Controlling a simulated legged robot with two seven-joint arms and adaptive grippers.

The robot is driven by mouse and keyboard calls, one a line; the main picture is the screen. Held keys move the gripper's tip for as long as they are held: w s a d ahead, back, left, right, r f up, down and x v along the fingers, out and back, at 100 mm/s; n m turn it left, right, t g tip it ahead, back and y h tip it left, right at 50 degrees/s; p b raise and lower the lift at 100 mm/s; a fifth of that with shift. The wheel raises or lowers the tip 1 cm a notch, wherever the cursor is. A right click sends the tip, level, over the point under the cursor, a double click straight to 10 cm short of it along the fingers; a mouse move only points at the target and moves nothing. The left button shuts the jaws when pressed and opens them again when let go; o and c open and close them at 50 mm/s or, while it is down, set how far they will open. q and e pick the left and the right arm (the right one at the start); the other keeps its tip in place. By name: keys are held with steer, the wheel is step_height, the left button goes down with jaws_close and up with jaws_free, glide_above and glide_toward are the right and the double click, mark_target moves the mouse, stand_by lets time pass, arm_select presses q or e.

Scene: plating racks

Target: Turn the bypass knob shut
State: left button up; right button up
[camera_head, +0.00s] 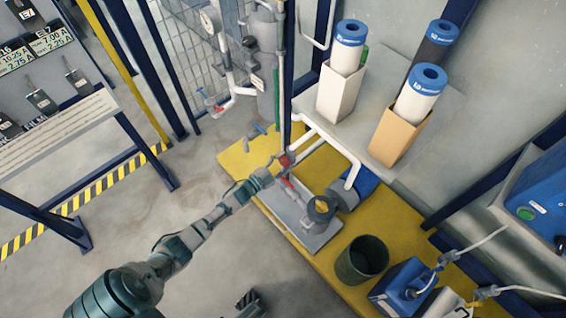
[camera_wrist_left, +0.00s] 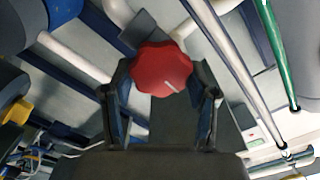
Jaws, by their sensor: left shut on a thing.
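The bypass knob (camera_wrist_left: 161,70) is a red, lobed hand knob with a pale line mark near its lower edge. In the left wrist view it sits between the two fingers of my left gripper (camera_wrist_left: 162,98), which is shut on it. In the head view my left arm reaches from the lower left, and the left gripper (camera_head: 272,170) is at the red knob (camera_head: 286,160) on the pipework above the yellow platform. The fingers partly hide the knob's sides. Part of my right gripper (camera_head: 250,302) seems to show at the bottom edge, too little to judge its jaws.
White pipes (camera_head: 330,140) and a pump (camera_head: 342,196) stand beside the knob on the yellow platform (camera_head: 312,262). Filter cartridges in holders (camera_head: 400,136) stand behind.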

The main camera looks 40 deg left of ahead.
arm_select(q)
steer(key=shift+s+a+f, duration=0.1)
steer(key=shift+a+f, duration=0.1)
steer(key=shift+a, duration=0.1)
steer(key=o, duration=1.2)
steer(key=shift+f, duration=0.15)
steer(key=shift+s+d, duration=0.1)
steer(key=shift+s+a, duration=0.2)
steer(key=shift+s, duration=1.75)
steer(key=shift+s+a, duration=0.2)
steer(key=shift+s, duration=1.7)
steer(key=shift+s+a, duration=0.2)
steer(key=shift+s, duration=1.75)
